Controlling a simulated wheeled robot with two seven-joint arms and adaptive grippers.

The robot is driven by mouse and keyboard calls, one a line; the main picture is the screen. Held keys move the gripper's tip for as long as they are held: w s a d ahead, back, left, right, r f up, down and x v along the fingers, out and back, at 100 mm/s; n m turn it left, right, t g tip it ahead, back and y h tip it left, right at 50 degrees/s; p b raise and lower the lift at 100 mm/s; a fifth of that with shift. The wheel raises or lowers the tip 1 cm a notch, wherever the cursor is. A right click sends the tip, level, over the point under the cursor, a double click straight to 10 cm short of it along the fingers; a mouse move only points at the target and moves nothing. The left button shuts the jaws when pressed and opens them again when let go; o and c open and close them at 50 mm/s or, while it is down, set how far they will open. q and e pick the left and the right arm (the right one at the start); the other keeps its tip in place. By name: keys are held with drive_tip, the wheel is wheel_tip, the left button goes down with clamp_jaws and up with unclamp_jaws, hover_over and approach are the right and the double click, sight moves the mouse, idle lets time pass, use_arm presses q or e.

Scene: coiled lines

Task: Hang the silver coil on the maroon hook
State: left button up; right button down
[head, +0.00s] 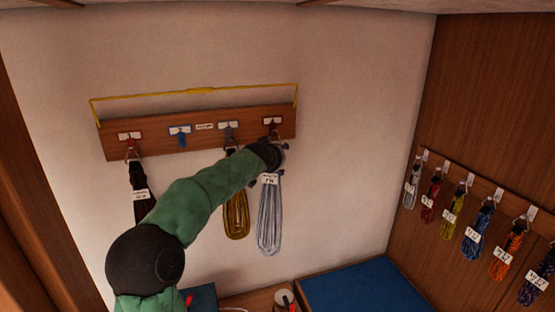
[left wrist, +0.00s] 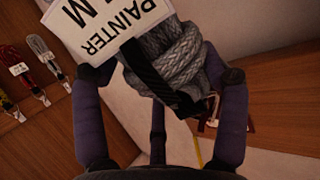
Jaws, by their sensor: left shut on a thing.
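The silver coil (head: 270,215) hangs down long and pale at the right end of the wooden hook board (head: 160,145), with a white tag on its upper part. My left gripper (head: 276,157) is shut on its top, just below the maroon hook (head: 273,127). In the left wrist view, the grey braided coil (left wrist: 172,62) with a black strap sits between my fingers (left wrist: 160,85). A dark red hook piece (left wrist: 238,122) shows close beyond the right finger. I cannot tell whether the coil's top touches the hook. My right gripper is not in view.
A black coil (head: 140,190) and a gold coil (head: 236,215) hang on the same board; the blue hook (head: 181,138) is empty. A yellow line (head: 195,91) runs above the board. Several coloured coils (head: 474,235) hang on the right wall. A blue-topped surface (head: 360,290) lies below.

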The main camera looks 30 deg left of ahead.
use_arm(q)
drive_tip(key=o, duration=1.7)
drive_tip(key=shift+a, duration=0.1)
drive_tip(key=shift+o, duration=0.2)
